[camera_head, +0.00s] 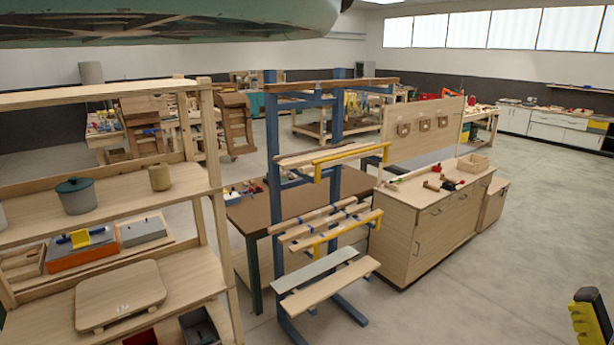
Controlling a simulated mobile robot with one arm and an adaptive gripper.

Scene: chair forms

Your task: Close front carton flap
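No carton and no carton flap can be made out in the head view. My gripper does not show clearly in this view. A yellow and black object (590,318) is cut off at the lower right edge, and I cannot tell what it is.
A wooden shelf unit (222,255) with pots, boxes and a board stands close on the left. A blue lumber rack (273,150) holding planks stands in the middle. A wooden cabinet (400,245) is behind it. A teal rounded form (180,28) hangs overhead. Open floor (480,290) lies at right.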

